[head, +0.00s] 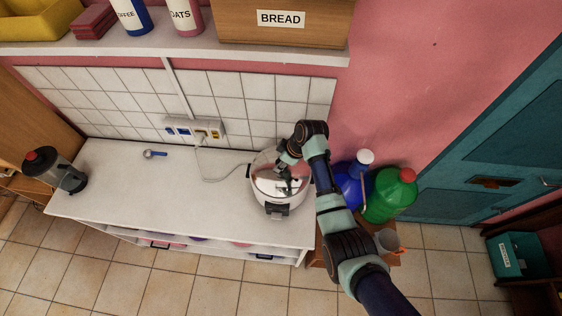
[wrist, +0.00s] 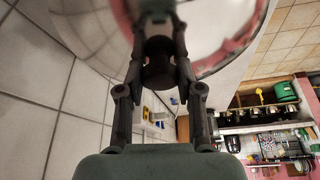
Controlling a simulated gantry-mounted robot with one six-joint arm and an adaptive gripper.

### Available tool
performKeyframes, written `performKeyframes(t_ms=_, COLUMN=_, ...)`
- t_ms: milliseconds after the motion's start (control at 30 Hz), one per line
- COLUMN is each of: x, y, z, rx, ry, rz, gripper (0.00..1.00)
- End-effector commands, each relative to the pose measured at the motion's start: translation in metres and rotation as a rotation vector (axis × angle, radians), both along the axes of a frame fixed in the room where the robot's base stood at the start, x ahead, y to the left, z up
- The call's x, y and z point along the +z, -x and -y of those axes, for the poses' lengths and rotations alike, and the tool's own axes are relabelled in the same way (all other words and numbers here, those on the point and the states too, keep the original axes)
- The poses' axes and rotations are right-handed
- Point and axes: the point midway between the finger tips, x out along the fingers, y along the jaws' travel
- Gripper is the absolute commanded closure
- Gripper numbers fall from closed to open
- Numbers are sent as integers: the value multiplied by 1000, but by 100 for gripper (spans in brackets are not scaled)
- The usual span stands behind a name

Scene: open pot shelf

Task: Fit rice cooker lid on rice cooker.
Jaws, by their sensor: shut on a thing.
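The rice cooker (head: 283,209) is white and stands at the right end of the white counter. The shiny rice cooker lid (head: 268,186) is over its top; I cannot tell whether the rim is fully seated. My gripper (head: 286,172) is above the lid. In the wrist view my gripper (wrist: 159,68) is shut on the lid's dark knob (wrist: 157,75). The mirror-like lid (wrist: 208,25) fills the top of that view. The cooker's body cannot be made out there, and my arm hides part of its right side in the head view.
A white cord runs from the cooker to a wall outlet (head: 201,132). A blue-handled spoon (head: 154,154) and a dark blender-like jar (head: 55,170) are on the counter. Blue (head: 349,183) and green (head: 390,196) jugs stand right of my arm. A shelf (head: 190,47) hangs above. The counter's middle is clear.

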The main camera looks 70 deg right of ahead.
Motion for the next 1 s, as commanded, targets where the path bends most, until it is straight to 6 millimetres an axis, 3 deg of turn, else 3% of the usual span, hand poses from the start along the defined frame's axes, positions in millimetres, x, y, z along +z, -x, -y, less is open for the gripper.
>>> performKeyframes(t_ms=167, x=-4, y=0, z=0, rx=0, ry=1, rz=1, gripper=100)
performKeyframes(t_ms=200, x=-4, y=0, z=0, rx=0, ry=1, rz=1, gripper=63)
performKeyframes(t_ms=367, x=-4, y=0, z=0, rx=0, ry=1, rz=1, gripper=36)
performKeyframes(t_ms=600, x=-4, y=0, z=0, rx=0, ry=0, rz=0, gripper=33)
performKeyframes(t_ms=700, x=-4, y=0, z=0, rx=0, ry=0, rz=0, gripper=18)
performKeyframes(t_ms=1000, x=-4, y=0, z=0, rx=0, ry=0, rz=0, gripper=18)
